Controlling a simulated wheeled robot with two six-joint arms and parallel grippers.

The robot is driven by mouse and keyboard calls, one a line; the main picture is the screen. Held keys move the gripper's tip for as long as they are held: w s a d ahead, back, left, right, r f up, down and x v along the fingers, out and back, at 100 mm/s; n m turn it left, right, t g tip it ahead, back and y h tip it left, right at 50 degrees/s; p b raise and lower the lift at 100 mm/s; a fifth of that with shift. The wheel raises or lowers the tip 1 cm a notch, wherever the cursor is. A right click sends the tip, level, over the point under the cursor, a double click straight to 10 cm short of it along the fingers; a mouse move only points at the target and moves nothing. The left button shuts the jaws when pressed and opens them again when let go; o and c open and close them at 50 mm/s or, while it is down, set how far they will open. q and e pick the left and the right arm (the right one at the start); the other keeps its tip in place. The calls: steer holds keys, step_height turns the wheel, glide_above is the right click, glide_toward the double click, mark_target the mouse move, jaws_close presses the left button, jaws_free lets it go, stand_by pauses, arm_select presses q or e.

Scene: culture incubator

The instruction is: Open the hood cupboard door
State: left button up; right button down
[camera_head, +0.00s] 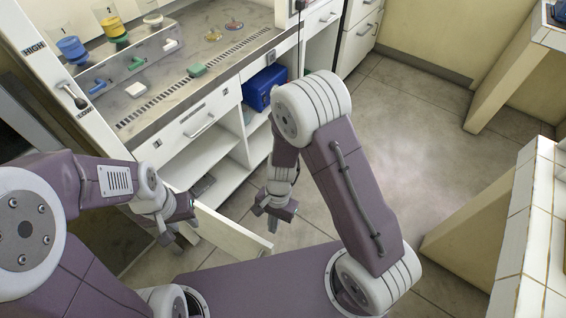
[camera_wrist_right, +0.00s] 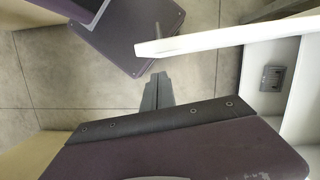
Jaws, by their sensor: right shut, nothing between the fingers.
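The white hood cupboard door (camera_head: 236,232) stands swung out from the cupboard below the hood, between my two grippers. In the right wrist view the door (camera_wrist_right: 235,35) shows as a long white edge at upper right, with a grey bar-like part beside it. My right gripper (camera_head: 272,222) is on the right of the door; its fingers (camera_wrist_right: 157,78) are shut and empty, below the door's end in that view. I cannot tell whether they touch it. My left gripper (camera_head: 178,235) hangs left of the door, near the cupboard front; its finger gap is unclear.
A small grey device (camera_wrist_right: 272,78) lies inside. Open floor (camera_head: 400,125) lies to the right, with tiled counters (camera_head: 530,220) beyond.

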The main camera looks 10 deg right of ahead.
steer(key=p+v, duration=0.4)
steer(key=v, duration=0.5)
steer(key=shift+a, duration=0.1)
